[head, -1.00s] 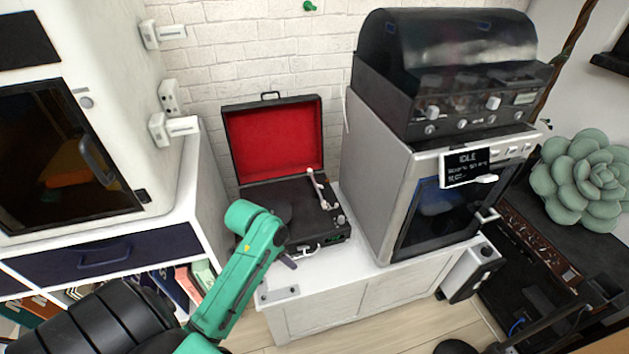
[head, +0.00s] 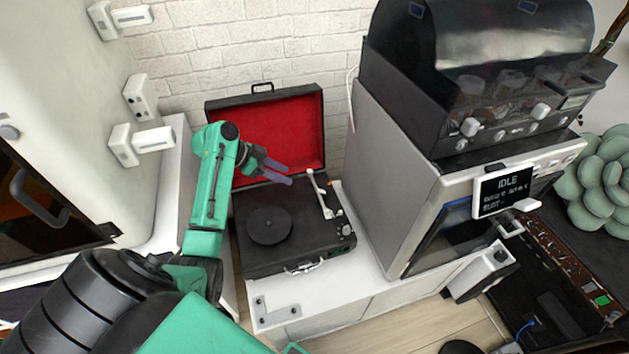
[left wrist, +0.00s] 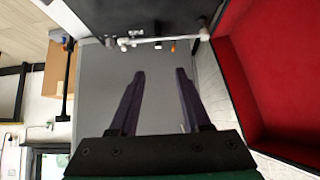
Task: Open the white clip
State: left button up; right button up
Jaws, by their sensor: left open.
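A black record player (head: 292,222) stands open on the white cabinet, with its red-lined lid (head: 295,125) raised. A white tonearm (head: 323,196) lies along the right of its deck; it also shows in the left wrist view (left wrist: 160,40). A clip on it is too small to make out surely. My left gripper (head: 289,174) is open and empty, with dark purple fingers, left of the tonearm and in front of the red lid. In the left wrist view the open fingers (left wrist: 160,75) point toward the tonearm and stay apart from it. My right gripper is out of view.
A grey oven-like machine (head: 395,170) with an IDLE screen (head: 503,190) stands close right of the player. White brackets (head: 140,145) stick out at the left.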

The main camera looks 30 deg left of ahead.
aim_at(319, 190)
pick_arm(q)
jog(key=b+x, duration=0.1)
jog(key=x, duration=1.3)
jog(key=shift+d+b, duration=0.1)
jog(key=shift+b, duration=0.2)
jog(key=shift+s, duration=0.1)
jog(key=shift+r, duration=0.1)
jog(key=shift+c, duration=0.3)
grip_shut()
